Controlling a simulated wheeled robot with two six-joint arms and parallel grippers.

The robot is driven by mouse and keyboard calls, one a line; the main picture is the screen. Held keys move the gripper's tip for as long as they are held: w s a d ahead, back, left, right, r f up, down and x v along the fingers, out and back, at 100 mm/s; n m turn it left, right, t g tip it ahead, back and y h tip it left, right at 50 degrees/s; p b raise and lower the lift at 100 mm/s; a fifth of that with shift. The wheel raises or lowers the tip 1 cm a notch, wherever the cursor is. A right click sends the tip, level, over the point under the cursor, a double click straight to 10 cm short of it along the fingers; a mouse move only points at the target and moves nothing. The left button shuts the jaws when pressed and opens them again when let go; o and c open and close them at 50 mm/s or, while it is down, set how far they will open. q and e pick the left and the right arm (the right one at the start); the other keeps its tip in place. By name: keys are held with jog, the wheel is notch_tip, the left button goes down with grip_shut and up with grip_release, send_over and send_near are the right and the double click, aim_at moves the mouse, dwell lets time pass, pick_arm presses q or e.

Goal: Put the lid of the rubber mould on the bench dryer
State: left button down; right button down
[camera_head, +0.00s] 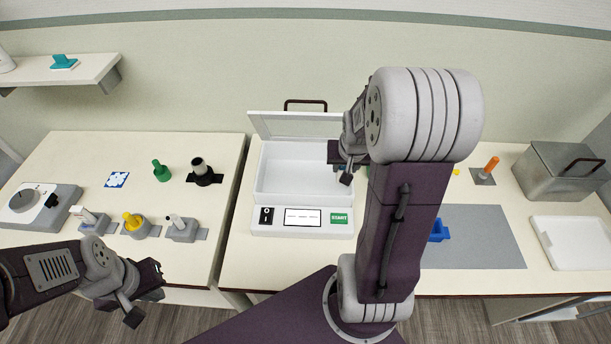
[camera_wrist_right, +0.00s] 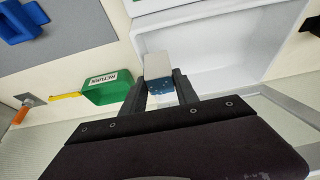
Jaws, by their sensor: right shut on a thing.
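The bench dryer (camera_head: 290,170) is a white box with its clear lid (camera_head: 290,124) raised and a green START button in front. Its visible interior is empty. My right gripper (camera_wrist_right: 163,92) is shut on a pale block (camera_wrist_right: 157,66) with a blue speckled end; I cannot tell if this is the mould's lid. In the head view the right gripper (camera_head: 334,152) is over the dryer's right side, its fingers and load mostly hidden. A blue mould-like piece (camera_head: 438,230) lies on the grey mat, partly behind my arm. My left gripper (camera_head: 152,280) is at the left counter's front edge.
A green RETURN tray (camera_wrist_right: 107,87) is beside the dryer. A metal bin (camera_head: 560,172) and white tray (camera_head: 575,243) stand at right. The left counter holds several handled tools (camera_head: 135,224), a dial device (camera_head: 38,207) and a blue-patterned tile (camera_head: 117,180).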

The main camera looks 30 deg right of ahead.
jog(key=w+a+f+b, duration=0.1)
jog(key=w+f, duration=0.2)
jog(key=w+a+f+b, duration=0.1)
jog(key=w+f, duration=0.2)
jog(key=w+a+f+b, duration=0.1)
jog(key=w+a+f, duration=0.1)
jog(key=w+f, duration=0.1)
jog(key=shift+f+b, duration=0.25)
jog(key=shift+b, duration=0.05)
jog(key=shift+w+f, duration=0.1)
jog(key=shift+f, duration=0.25)
jog(key=shift+w, duration=0.1)
jog(key=c, duration=1.3)
grip_release()
jog(key=shift+f, duration=0.1)
jog(key=o, duration=0.4)
